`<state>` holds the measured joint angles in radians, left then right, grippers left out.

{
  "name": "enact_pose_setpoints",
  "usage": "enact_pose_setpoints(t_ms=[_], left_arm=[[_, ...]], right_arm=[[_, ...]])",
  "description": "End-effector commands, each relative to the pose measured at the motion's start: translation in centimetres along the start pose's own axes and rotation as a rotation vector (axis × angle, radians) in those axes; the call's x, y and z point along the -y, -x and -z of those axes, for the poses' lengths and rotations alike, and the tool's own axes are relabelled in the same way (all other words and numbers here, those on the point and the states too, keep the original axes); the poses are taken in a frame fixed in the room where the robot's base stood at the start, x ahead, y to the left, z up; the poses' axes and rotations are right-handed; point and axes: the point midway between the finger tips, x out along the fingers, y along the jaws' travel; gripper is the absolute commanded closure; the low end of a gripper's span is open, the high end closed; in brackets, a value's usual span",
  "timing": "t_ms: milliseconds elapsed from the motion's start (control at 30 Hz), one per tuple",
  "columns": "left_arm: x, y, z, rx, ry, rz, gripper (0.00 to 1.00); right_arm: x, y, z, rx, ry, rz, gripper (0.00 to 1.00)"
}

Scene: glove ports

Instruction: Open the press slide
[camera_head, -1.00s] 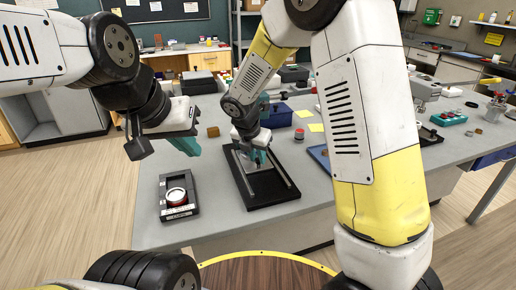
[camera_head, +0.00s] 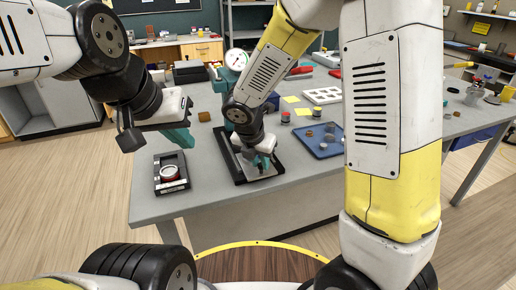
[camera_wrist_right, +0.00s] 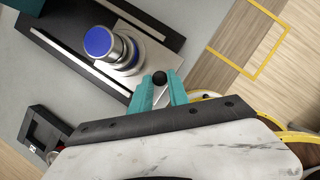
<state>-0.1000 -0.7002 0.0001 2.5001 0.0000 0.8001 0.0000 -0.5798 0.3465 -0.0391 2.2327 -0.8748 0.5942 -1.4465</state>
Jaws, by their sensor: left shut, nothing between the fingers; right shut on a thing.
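The press slide has a black base (camera_head: 240,176) with pale rails on the grey table in the head view. Its silver plate (camera_wrist_right: 158,58) carries a silver cylinder with a blue top (camera_wrist_right: 98,42) in the wrist view. My right gripper (camera_wrist_right: 161,88) is shut on the slide's black knob (camera_wrist_right: 159,76) at the plate's edge. In the head view my right gripper (camera_head: 262,161) is over the base's near end, and it hides part of the plate. My left gripper (camera_head: 180,139) is shut and empty in the air, above and left of the slide.
A black fixture (camera_head: 159,184) with a round white-topped part sits left of the slide. A blue tray (camera_head: 325,150) with small parts lies to the right. A white dial gauge (camera_head: 236,60) stands behind my right arm. Bare table lies between fixture and slide.

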Motion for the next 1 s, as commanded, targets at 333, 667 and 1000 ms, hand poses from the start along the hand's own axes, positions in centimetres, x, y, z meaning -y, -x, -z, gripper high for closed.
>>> enact_pose_setpoints(t_ms=[333,667,1000], left_arm=[[0.0,0.0,0.0,0.0,0.0,0.0,1.0],[0.0,0.0,0.0,0.0,0.0,0.0,1.0],[0.0,0.0,0.0,0.0,0.0,0.0,1.0]], right_arm=[[0.0,0.1,0.0,0.002,0.0,-0.004,1.0],[0.0,0.1,0.0,0.001,0.0,-0.002,0.57],[0.0,2.1,-0.1,0.003,-0.002,-0.005,0.57]])
